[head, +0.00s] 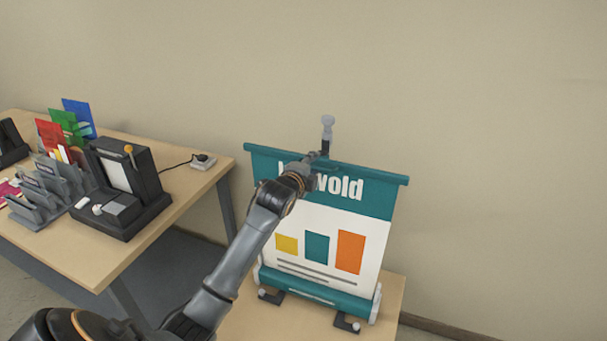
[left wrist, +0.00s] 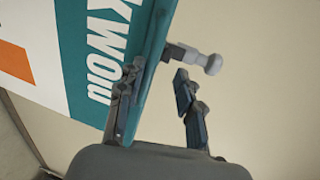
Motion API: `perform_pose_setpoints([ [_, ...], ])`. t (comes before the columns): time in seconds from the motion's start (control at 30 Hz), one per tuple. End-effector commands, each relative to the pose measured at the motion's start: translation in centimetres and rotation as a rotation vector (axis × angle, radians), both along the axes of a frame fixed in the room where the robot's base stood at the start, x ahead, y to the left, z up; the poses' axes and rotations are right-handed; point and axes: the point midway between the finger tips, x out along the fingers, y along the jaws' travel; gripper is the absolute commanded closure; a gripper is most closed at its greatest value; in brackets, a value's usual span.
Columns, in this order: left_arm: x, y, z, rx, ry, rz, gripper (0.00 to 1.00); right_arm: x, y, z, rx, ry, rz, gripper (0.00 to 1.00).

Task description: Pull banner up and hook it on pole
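The banner (head: 330,225) stands raised from its teal base (head: 315,292), with a white lower part and a teal top bar (head: 375,176). The grey top of the pole (head: 327,128) sticks up above the bar's middle; it also shows in the left wrist view (left wrist: 202,60). My left gripper (head: 318,158) is at the middle of the top bar, covering part of the lettering. In the left wrist view its fingers (left wrist: 158,100) are apart, one overlapping the bar and the other clear of it. I cannot tell whether the bar is hooked on the pole. My right gripper is not in view.
The banner stands on a low wooden table (head: 245,315) near the wall. At the left, a wooden desk (head: 125,245) holds a black machine (head: 125,185), grey racks (head: 45,190), coloured sheets (head: 65,122) and a socket block (head: 203,161). The wall right of the banner is bare.

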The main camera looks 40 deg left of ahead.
Motion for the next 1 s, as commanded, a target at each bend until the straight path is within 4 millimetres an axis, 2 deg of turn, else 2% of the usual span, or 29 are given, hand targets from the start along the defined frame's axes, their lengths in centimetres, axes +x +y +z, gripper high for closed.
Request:
perform_pose_setpoints([
  [0.03,-0.9,-0.2,0.6,0.004,-0.009,-0.001,0.68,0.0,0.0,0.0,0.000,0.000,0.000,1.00],
  [0.3,-5.9,-1.4,1.4,0.004,-0.002,-0.002,0.68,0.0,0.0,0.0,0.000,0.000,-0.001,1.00],
  [0.5,-8.5,-2.0,1.8,0.002,0.000,0.000,0.68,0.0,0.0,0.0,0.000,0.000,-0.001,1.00],
  [0.67,-9.3,-2.3,2.0,0.000,0.001,0.000,0.68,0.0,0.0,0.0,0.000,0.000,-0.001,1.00],
  [1.0,-9.3,-2.3,2.0,0.000,0.002,0.000,0.68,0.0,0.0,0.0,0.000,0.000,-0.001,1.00],
])
